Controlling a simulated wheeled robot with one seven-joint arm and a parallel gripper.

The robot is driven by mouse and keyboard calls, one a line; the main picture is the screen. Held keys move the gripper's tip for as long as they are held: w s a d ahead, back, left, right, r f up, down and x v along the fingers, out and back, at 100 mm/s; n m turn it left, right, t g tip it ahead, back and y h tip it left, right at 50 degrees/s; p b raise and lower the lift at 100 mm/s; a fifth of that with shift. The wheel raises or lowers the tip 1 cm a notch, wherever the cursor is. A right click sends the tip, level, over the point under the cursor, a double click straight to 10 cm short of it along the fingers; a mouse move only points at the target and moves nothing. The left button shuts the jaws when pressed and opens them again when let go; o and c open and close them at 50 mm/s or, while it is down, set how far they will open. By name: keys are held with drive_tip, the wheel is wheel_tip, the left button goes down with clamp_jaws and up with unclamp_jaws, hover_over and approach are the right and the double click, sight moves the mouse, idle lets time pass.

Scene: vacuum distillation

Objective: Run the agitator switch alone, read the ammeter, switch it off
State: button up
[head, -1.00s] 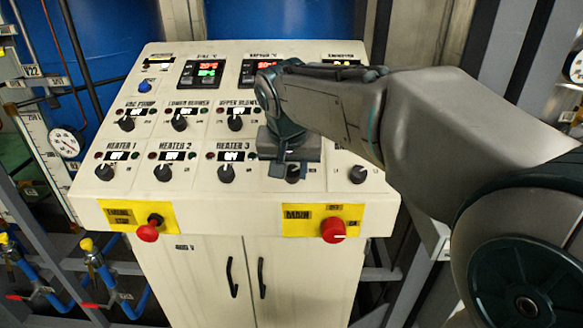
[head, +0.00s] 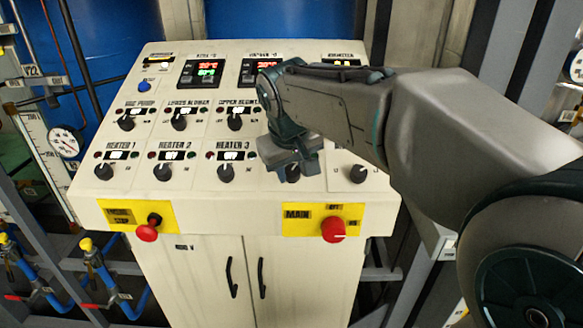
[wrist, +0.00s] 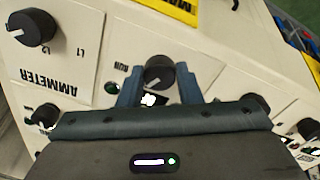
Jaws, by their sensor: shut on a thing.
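A cream control panel (head: 80,205) fills the middle of the head view. The agitator switch is the black knob (wrist: 158,72) between my two fingers in the wrist view, with a "RUN" mark beside it. In the head view this knob (head: 292,173) is fourth in the bottom row and partly covered. My gripper (wrist: 160,88) is shut on it. Its own name label is not readable. The ammeter display (head: 344,62) at the panel's top right is partly hidden by my arm, and its figures are unreadable. The ammeter selector knob (wrist: 32,26) is beside the switch.
Heater 3 knob (head: 226,173) is left of my gripper. Below are a red knob (head: 147,232) and the red main switch (head: 333,230), both on yellow plates. Several blower and pump knobs form the row above. Blue pipes and valves (head: 95,260) are at lower left.

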drive_tip(key=n, duration=0.5)
drive_tip(key=shift+r+n, duration=0.1)
drive_tip(key=shift+n, duration=0.2)
idle(0.4)
drive_tip(key=o, duration=1)
drive_tip(key=shift+c, duration=0.2)
drive_tip(key=v, duration=1.3)
drive_tip(key=shift+s+r, duration=0.3)
